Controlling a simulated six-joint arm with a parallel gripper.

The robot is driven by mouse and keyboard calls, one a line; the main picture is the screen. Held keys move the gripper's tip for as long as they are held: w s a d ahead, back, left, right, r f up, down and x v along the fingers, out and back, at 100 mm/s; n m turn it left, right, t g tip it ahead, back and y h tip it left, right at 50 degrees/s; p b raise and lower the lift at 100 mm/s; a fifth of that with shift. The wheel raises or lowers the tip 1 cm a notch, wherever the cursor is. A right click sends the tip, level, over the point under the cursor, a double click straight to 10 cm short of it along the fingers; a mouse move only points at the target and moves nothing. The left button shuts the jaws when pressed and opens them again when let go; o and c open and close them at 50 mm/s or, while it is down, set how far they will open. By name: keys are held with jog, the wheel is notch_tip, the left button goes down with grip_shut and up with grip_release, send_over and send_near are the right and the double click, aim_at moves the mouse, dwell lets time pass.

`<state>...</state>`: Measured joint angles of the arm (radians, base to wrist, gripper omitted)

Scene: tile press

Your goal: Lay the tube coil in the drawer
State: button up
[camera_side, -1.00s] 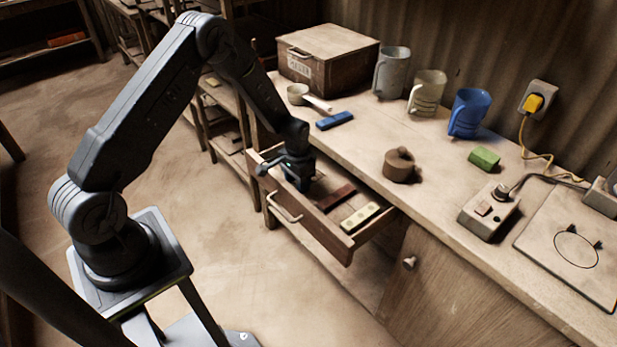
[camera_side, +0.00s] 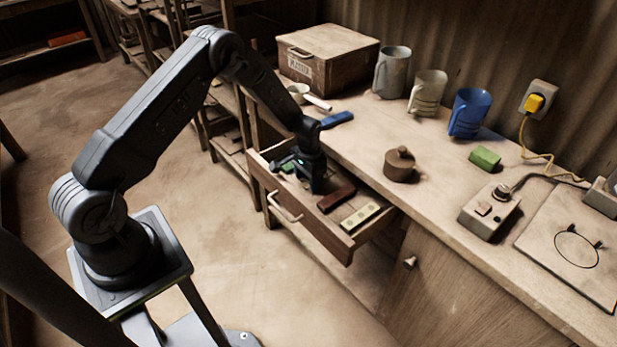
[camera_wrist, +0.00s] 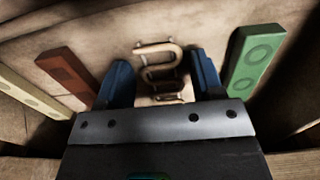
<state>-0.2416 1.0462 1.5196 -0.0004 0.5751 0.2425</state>
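The tube coil (camera_wrist: 160,72) is a tan, snaking tube that shows in the wrist view between my fingers. In the side view I cannot make it out behind my gripper. The drawer (camera_side: 300,215) stands pulled out under the bench. My gripper (camera_side: 317,188) points down into it, left of the dark red block. In the wrist view my gripper (camera_wrist: 163,78) has its two blue fingers apart, with gaps on both sides of the coil. The coil looks to lie at the drawer floor, but its exact height is hard to tell.
The drawer also holds a green block (camera_wrist: 257,62), a dark red block (camera_side: 337,198) and a cream block (camera_side: 360,217). On the bench are a blue block (camera_side: 336,120), a brown lidded pot (camera_side: 400,166), a wooden box (camera_side: 327,58) and mugs (camera_side: 428,93).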

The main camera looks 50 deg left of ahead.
jog(key=shift+o, duration=1)
notch_tip(320, 180, up, 12)
notch_tip(320, 180, up, 11)
jog(key=t, duration=0.1)
send_over(308, 180)
jog(key=s+d, duration=0.4)
jog(key=s+d+r+t, duration=0.2)
jog(key=s+d+r, duration=0.2)
jog(key=s+r, duration=0.45)
jog(key=s+d+r+t, duration=0.1)
jog(key=s+d+r, duration=0.1)
jog(key=s, duration=0.6)
jog(key=s+d+r+t, duration=0.1)
jog(key=s+d+r, duration=0.1)
jog(key=s, duration=0.5)
jog(key=shift+s+r+t, duration=0.3)
jog(key=shift+s, duration=0.1)
